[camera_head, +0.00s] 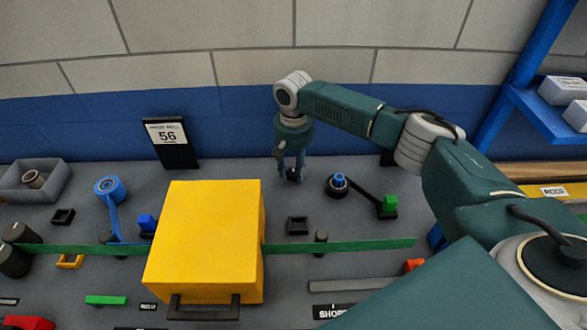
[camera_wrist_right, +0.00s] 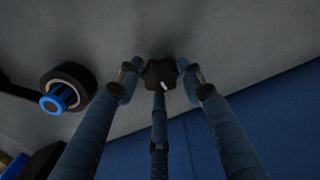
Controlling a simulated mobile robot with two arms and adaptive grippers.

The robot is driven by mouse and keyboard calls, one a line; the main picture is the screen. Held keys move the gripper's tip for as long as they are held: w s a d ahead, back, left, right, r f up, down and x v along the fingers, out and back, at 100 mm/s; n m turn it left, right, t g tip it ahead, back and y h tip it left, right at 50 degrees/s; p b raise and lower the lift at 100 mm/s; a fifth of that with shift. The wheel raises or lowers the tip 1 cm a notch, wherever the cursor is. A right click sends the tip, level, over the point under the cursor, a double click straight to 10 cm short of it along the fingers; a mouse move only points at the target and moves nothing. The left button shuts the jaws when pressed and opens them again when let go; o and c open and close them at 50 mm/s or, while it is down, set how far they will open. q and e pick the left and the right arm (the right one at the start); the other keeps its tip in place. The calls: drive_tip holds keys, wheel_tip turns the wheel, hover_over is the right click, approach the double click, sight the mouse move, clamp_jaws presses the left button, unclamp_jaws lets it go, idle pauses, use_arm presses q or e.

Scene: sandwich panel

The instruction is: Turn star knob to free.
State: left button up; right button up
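The star knob (camera_wrist_right: 160,73) is black and lobed, with a small white mark, and shows between my fingertips in the right wrist view. In the head view it is a small dark shape (camera_head: 294,175) at the back of the panel, partly hidden by the fingers. My right gripper (camera_wrist_right: 160,88) points down at the knob, with one finger on each side and a third below it in the picture. Narrow gaps show between the side fingers and the knob; whether the third finger touches is unclear. The right gripper also shows in the head view (camera_head: 291,165). My left gripper is not in view.
A yellow box (camera_head: 205,240) with a dark handle stands at centre on the grey panel, with a green strip (camera_head: 340,245) beside it. A black-and-blue knob (camera_head: 339,183) is right of the star knob.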

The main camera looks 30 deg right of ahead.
drive_tip(key=shift+c, duration=1.2)
drive_tip(key=n+p, duration=0.3)
drive_tip(key=shift+r, duration=0.2)
drive_tip(key=n+p, duration=0.2)
drive_tip(key=n, duration=0.2)
drive_tip(key=shift+f+n, duration=0.1)
drive_tip(key=shift+n, duration=0.2)
drive_tip(key=n+p, duration=0.1)
drive_tip(key=n, duration=0.3)
drive_tip(key=shift+n, duration=0.3)
drive_tip(key=n, duration=0.5)
drive_tip(key=shift+w+n, duration=0.1)
drive_tip(key=shift+n, duration=0.2)
